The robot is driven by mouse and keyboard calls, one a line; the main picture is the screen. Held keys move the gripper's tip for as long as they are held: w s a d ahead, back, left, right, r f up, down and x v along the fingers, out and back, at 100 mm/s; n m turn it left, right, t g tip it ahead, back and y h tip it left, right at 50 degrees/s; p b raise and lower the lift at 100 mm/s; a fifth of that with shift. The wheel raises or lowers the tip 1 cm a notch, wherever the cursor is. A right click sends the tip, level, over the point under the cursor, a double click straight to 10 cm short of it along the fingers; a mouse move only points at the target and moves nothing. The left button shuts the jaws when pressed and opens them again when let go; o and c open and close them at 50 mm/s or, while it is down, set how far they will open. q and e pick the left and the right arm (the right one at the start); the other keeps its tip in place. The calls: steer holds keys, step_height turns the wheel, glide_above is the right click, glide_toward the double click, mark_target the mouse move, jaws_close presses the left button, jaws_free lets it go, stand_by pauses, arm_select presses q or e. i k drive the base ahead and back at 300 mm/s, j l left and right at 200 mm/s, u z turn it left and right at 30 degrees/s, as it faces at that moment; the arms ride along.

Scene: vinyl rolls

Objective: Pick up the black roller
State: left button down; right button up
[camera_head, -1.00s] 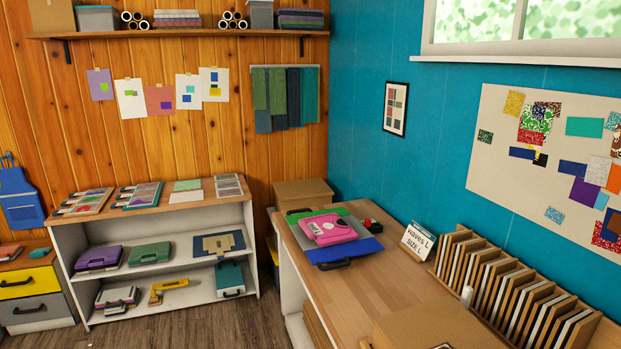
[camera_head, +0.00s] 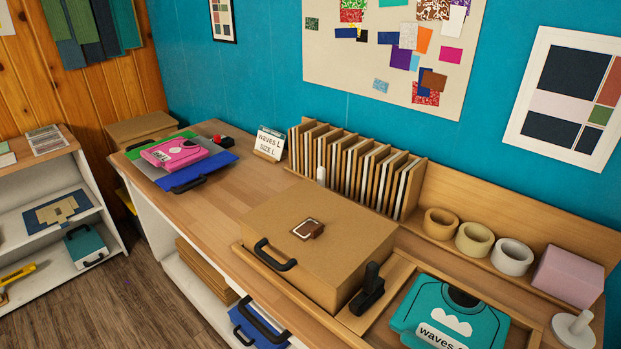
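A black tool with an upright handle and a wider base (camera_head: 370,287) stands in a shallow wooden tray (camera_head: 398,270) at the front right of the bench. It looks like the black roller, though its rolling part is not clear to see. It is just right of a large brown cardboard box (camera_head: 322,235) and left of a teal case (camera_head: 450,315) marked "waves". Neither of my grippers shows in the view.
The wooden bench (camera_head: 215,215) is clear left of the box. A rack of upright boards (camera_head: 358,165) stands behind it. Several tape rolls (camera_head: 474,238), a pink block (camera_head: 568,275) and a white disc with a peg (camera_head: 573,328) are at right. Pink and blue cases (camera_head: 175,152) lie at the far left.

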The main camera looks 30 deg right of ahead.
mark_target(373, 287)
steer(key=z, duration=1.25)
